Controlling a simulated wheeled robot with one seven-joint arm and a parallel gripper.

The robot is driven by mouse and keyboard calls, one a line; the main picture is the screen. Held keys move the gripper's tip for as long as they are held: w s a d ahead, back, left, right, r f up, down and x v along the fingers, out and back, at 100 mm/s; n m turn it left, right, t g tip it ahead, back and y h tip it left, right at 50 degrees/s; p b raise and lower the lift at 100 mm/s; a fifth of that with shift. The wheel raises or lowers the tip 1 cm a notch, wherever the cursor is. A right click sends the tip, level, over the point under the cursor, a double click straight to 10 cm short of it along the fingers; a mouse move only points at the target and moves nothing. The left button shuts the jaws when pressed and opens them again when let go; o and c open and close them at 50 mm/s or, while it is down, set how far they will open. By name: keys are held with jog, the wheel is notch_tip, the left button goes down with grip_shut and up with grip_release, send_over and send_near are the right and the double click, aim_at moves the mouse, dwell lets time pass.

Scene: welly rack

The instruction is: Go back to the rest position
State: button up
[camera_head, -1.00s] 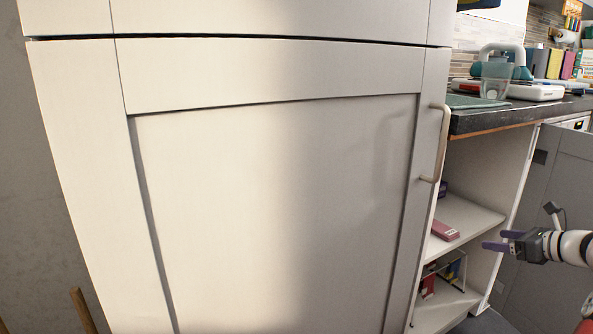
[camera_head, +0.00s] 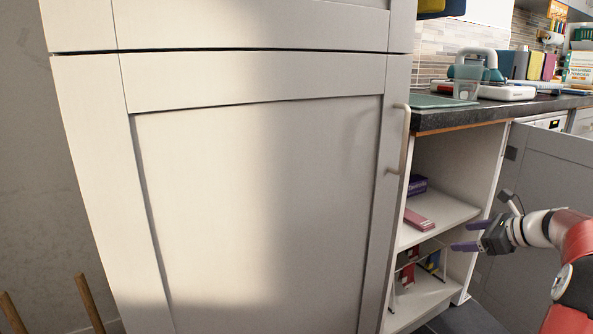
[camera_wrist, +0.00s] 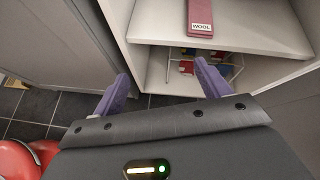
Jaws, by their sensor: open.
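My gripper (camera_head: 468,237) is at the right in the head view, in front of the open shelf unit (camera_head: 446,207). Its two purple fingers are apart, with nothing between them. In the wrist view the gripper (camera_wrist: 160,86) points toward the lower part of the unit, and its fingers are open and empty. A pink box (camera_head: 418,220) lies on the upper shelf. It shows in the wrist view as a box labelled WOOL (camera_wrist: 201,18), beyond the fingertips and apart from them.
A tall closed cabinet door (camera_head: 260,200) with a handle (camera_head: 406,140) fills the middle. A grey door (camera_head: 535,200) stands open at the right. A wire rack (camera_head: 425,264) with colourful items is on the lower shelf. A dark worktop (camera_head: 470,114) overhangs the unit.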

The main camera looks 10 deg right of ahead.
jog(key=s+a+r+n+g+h+p, duration=0.1)
jog(key=s+a+r+n+g, duration=0.2)
jog(key=a, duration=0.5)
jog(key=s+a+r+n+p, duration=0.1)
jog(key=s+a+r+n, duration=0.1)
jog(key=a+n, duration=0.5)
jog(key=s+a+r+n+g+h+p, duration=0.1)
jog(key=s+a+r+n+g+p, duration=0.15)
jog(key=a, duration=0.75)
jog(key=s+a+n+h+p, duration=0.1)
jog(key=s+a+n, duration=0.2)
jog(key=s+n, duration=0.2)
jog(key=s+a+f+n+h+p, duration=0.1)
jog(key=s+a+n, duration=0.3)
jog(key=s, duration=0.5)
jog(key=s+a+n+h+p, duration=0.1)
jog(key=s+a+n, duration=0.2)
jog(key=s+n, duration=0.3)
jog(key=shift+s+a+f+t, duration=0.3)
jog(key=shift+s+t, duration=0.15)
jog(key=shift+s, duration=0.45)
